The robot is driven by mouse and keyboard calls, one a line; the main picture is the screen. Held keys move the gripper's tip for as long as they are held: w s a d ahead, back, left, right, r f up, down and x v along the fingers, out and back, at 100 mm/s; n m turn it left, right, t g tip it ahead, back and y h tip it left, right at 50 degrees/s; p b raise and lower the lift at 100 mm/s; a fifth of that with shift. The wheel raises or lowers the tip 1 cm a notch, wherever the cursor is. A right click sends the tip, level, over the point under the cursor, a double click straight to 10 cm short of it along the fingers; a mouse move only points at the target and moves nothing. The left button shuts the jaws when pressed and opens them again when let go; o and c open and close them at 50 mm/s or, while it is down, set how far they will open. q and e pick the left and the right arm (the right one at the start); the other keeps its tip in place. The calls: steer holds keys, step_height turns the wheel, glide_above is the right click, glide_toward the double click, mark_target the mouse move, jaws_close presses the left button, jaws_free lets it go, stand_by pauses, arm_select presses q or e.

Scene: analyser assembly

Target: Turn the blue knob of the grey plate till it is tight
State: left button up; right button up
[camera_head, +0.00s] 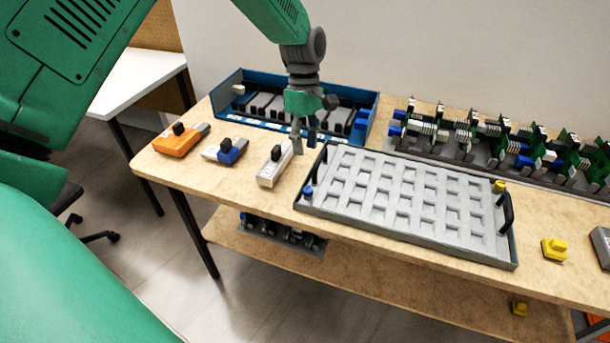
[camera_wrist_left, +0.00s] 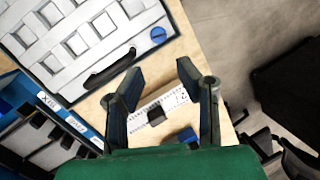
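The grey plate (camera_head: 400,246) with rows of square recesses lies on the wooden table. Its blue knob (camera_head: 308,191) sits at the front left corner; it also shows in the left wrist view (camera_wrist_left: 158,35). My left gripper (camera_head: 304,148) hangs above the table, behind the knob and near the plate's left handle (camera_head: 318,162). In the left wrist view its two fingers (camera_wrist_left: 150,85) are spread apart with nothing gripped. The knob lies beyond the fingertips, apart from them. My right gripper is in neither view.
A white module (camera_head: 275,165), a white and blue module (camera_head: 226,151) and an orange module (camera_head: 178,140) lie left of the plate. A blue bin (camera_head: 222,98) stands behind. A rack of green boards (camera_head: 480,150) is at back right.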

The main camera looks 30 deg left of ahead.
mark_target(308, 188)
arm_select(q)
steer(key=d+r+n+y, duration=0.2)
steer(key=d+n+y, duration=0.4)
steer(key=d+n, duration=0.15)
steer(key=shift+n, duration=0.45)
steer(key=x, duration=1.3)
steer(key=shift+w+d+f+b, duration=0.1)
steer(key=shift+w+f+b, duration=0.15)
steer(key=shift+w+b, duration=0.1)
steer(key=shift+s+a+f+h, duration=0.1)
steer(key=shift+a+f+h, duration=0.2)
steer(key=shift+a+f, duration=0.1)
steer(key=shift+d, duration=0.1)
jaws_close()
